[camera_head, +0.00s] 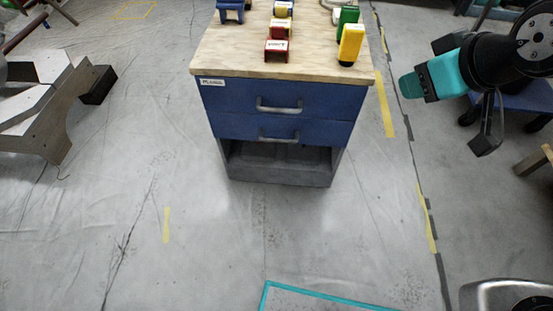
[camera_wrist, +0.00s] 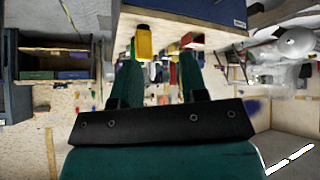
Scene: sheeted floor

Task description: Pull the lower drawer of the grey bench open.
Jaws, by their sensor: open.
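The grey bench (camera_head: 277,171) stands in the middle of the head view, with a wooden top and two blue drawer fronts. The lower drawer (camera_head: 235,127) has a grey bar handle (camera_head: 279,137) and looks closed. The upper drawer (camera_head: 225,95) above it also looks closed. My gripper (camera_head: 408,87) is at the right, beside the bench and apart from it, pointing left. In the wrist view its two green fingers stand apart with nothing held between them (camera_wrist: 160,76). The bench's dark blue front (camera_wrist: 190,8) shows upside down at the top there.
On the bench top (camera_head: 225,50) stand a yellow block (camera_head: 350,45), a red block (camera_head: 277,50), a green block and a blue one (camera_head: 231,10). A wooden piece of furniture (camera_head: 40,110) is at the left. The floor before the bench is clear.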

